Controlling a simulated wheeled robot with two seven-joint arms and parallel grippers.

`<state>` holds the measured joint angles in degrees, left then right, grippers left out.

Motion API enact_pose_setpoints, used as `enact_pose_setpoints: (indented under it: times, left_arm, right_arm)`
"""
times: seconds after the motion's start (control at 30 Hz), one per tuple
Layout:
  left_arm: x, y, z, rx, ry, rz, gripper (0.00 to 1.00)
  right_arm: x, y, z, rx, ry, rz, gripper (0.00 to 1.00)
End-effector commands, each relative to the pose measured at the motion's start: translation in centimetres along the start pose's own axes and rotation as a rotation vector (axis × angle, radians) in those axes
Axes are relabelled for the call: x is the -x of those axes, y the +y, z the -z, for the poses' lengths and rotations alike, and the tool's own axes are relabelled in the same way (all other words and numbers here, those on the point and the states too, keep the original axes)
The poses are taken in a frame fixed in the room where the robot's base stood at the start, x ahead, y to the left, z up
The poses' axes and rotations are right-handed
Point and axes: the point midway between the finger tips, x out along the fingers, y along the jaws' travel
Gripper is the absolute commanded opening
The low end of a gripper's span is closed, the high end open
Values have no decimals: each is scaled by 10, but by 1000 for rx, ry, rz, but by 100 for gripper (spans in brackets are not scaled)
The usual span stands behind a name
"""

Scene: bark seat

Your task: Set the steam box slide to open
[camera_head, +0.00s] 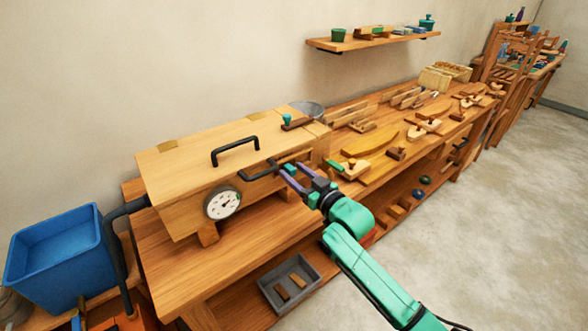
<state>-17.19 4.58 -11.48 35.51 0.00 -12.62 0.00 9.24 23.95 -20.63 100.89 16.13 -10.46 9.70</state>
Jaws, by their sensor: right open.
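The steam box (190,160) is a long pale wooden box on the near bench, with a hinged lid. A black handle (235,151) stands on its lid. A second black bar handle (257,174) and a round white gauge (223,203) are on its front. A dark brown strip (298,125) with a teal knob (287,119) lies on top at the right end; it looks like the slide, but its setting is unclear. My right gripper (292,168) is open at the front, its fingertips close to the bar handle's right end. I cannot tell whether they touch it. My left gripper is not seen.
A blue tub (57,248) with a dark hose (120,214) stands at the left. A grey tray (290,284) sits on the lower shelf. Wooden parts and tools cover the bench (345,111) to the right. A wall shelf (375,42) hangs above. The floor (500,200) at right is clear.

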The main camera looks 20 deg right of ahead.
Motion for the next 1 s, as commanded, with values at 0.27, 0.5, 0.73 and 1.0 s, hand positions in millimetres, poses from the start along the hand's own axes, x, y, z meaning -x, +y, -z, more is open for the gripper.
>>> enact_pose_setpoints:
  times: [0.27, 0.5, 0.73, 1.0]
  left_arm:
    - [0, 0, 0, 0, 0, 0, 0]
    - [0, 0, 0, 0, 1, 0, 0]
    - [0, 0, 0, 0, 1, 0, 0]
    - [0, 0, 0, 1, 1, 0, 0]
  right_arm:
    - [-5, 0, -1, 0, -1, 1, 57]
    - [-5, 0, -1, 0, -1, 1, 0]
    - [-5, 0, -1, 0, -1, 1, 0]
    - [-5, 0, -1, 0, -1, 1, 0]
